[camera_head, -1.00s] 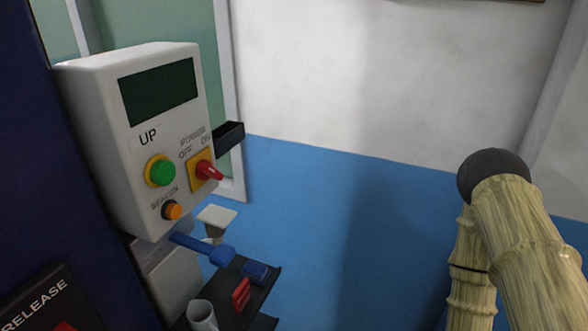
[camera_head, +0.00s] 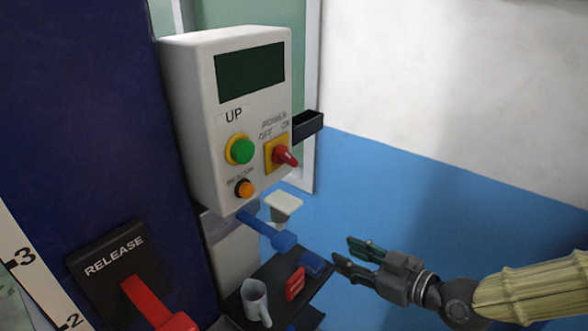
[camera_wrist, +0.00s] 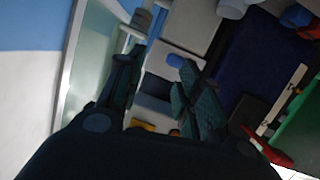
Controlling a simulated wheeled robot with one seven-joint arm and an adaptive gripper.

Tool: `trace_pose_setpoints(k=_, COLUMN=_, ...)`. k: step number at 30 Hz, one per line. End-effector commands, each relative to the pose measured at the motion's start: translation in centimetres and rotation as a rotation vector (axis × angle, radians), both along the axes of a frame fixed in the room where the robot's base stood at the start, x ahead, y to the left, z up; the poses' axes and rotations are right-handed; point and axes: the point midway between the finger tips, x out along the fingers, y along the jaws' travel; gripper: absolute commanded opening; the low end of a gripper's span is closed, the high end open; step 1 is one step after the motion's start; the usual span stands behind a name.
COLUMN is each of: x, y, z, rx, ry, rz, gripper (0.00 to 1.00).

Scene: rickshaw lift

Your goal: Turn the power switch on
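The power switch (camera_head: 283,156) is a red knob on a yellow plate, on the right side of a white control box (camera_head: 190,110). OFF is printed above left of it and ON above right. I cannot tell for sure which label the knob points at. My gripper (camera_head: 347,255) is below and to the right of the switch, apart from the box, with its fingers pointing left. In the wrist view my gripper (camera_wrist: 162,62) has its two fingers spread with nothing held between them. The switch cannot be made out in that view.
A green UP button (camera_head: 243,151) and an orange BEACON button (camera_head: 243,188) are beside the switch. A black holder (camera_head: 308,125) sticks out at the box's right. Below, a dark shelf (camera_head: 272,278) bears a grey mug (camera_head: 255,300). A red RELEASE lever (camera_head: 150,302) is lower left.

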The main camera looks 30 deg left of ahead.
Motion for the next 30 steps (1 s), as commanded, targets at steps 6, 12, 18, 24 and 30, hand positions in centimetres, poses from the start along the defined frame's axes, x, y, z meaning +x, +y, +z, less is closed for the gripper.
trace_pose_setpoints(k=6, x=-0.5, y=2.9, z=14.2, rx=0.14, ry=-0.439, rz=0.153, gripper=0.36)
trace_pose_setpoints(k=12, x=-1.4, y=3.5, z=18.9, rx=0.18, ry=-0.6, rz=0.2, gripper=0.36)
trace_pose_setpoints(k=18, x=-1.4, y=4.7, z=19.3, rx=0.183, ry=-0.61, rz=0.204, gripper=0.36)
trace_pose_setpoints(k=24, x=-1.2, y=6.9, z=19.3, rx=0.181, ry=-0.606, rz=0.204, gripper=0.36)
trace_pose_setpoints(k=30, x=-1.0, y=9.4, z=19.3, rx=0.182, ry=-0.604, rz=0.204, gripper=0.36)
